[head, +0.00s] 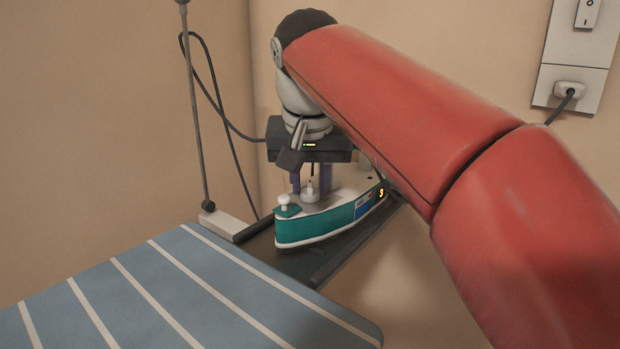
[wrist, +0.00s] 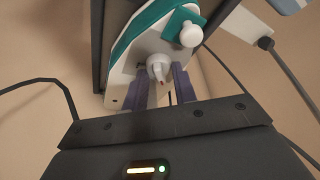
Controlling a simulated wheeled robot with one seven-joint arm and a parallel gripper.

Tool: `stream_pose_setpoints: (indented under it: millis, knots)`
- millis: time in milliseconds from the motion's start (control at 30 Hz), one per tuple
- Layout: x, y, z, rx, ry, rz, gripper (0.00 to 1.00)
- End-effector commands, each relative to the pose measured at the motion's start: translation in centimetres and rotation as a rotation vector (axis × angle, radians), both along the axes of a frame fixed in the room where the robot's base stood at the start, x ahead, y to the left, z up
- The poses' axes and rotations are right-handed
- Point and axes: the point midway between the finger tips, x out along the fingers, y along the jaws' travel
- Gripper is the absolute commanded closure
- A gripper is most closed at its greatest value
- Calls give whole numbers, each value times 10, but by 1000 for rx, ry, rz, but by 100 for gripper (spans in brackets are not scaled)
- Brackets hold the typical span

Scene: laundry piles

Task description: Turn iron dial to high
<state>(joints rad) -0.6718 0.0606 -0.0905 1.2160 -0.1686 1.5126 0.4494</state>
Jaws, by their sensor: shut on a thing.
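The iron (head: 318,222) is teal and white and stands on a dark rest at the end of the ironing board. It also shows in the wrist view (wrist: 133,50). Its white dial (head: 309,190) stands up from the top and shows in the wrist view (wrist: 157,66) with a small reddish mark. My gripper (head: 311,184) is over the iron, pointing down. Its purple fingers are on either side of the dial and shut on it. In the wrist view, the fingers (wrist: 161,80) partly hide the dial's sides. I cannot read any setting marks around the dial.
A second white knob (head: 284,202) on a teal base is at the iron's near end. The blue striped ironing board (head: 190,290) fills the lower left. A thin pole with a cord (head: 197,110) stands behind it. A wall outlet with a plug (head: 570,88) is at upper right.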

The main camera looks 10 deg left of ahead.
Motion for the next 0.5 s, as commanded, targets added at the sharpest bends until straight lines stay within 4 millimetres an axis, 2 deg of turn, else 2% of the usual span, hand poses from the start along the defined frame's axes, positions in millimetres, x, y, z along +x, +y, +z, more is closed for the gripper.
stream_pose_setpoints:
  millis: [267,500]
  knots:
    - [0,1,0,-1,-1,-138,95]
    - [1,3,0,-1,0,-351,95]
